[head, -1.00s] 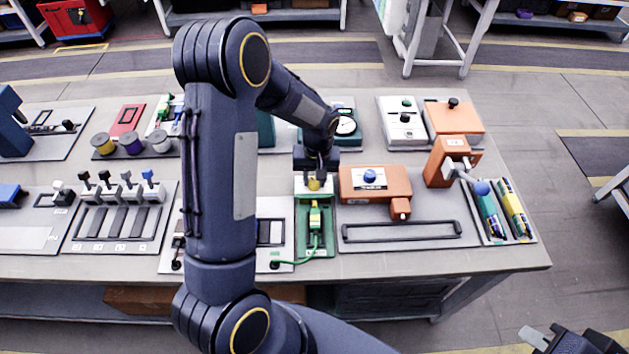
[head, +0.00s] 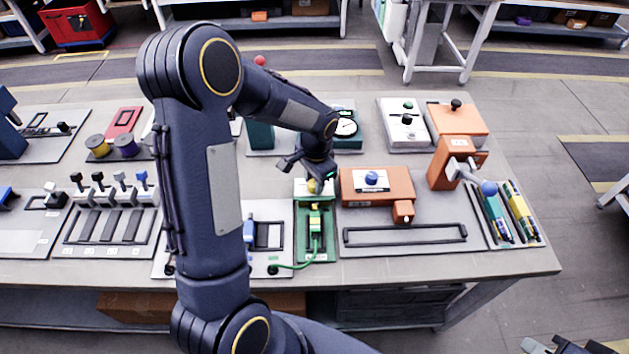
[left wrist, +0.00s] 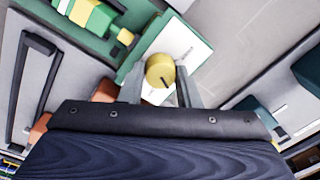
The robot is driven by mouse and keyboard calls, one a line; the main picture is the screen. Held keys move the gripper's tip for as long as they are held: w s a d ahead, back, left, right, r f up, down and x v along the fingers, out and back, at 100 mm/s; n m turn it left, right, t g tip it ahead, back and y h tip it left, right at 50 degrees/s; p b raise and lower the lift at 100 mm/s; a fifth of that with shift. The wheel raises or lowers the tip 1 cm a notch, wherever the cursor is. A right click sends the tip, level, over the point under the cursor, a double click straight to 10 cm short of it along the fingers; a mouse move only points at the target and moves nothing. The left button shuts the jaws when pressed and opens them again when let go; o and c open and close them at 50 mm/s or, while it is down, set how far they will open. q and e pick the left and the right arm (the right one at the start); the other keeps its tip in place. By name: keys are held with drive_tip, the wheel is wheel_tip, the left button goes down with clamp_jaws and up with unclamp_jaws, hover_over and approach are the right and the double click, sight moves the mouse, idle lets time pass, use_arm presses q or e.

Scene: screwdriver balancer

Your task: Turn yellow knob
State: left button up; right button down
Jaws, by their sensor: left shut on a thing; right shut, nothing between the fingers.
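The yellow knob (left wrist: 160,71) is a round dial with a dark pointer line, on a white-topped block (left wrist: 190,45) on the green plate (left wrist: 100,45). In the left wrist view it sits between the two fingers of my left gripper (left wrist: 160,80), which is shut on it. In the head view the knob (head: 313,186) shows under my left gripper (head: 315,180), partly hidden by it. My right gripper (head: 555,345) is at the bottom right corner, partly cut off, shut and empty, away from the table.
An orange box with a blue button (head: 371,179) stands right of the knob. A gauge (head: 346,127) is behind. My left arm hides part of the table's left-middle.

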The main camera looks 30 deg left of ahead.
sight(314, 184)
use_arm(q)
drive_tip(key=m, duration=0.3)
drive_tip(key=shift+m, duration=2.2)
drive_tip(key=o, duration=1)
drive_tip(key=shift+s+r, duration=0.2)
drive_tip(key=shift+r, duration=3.75)
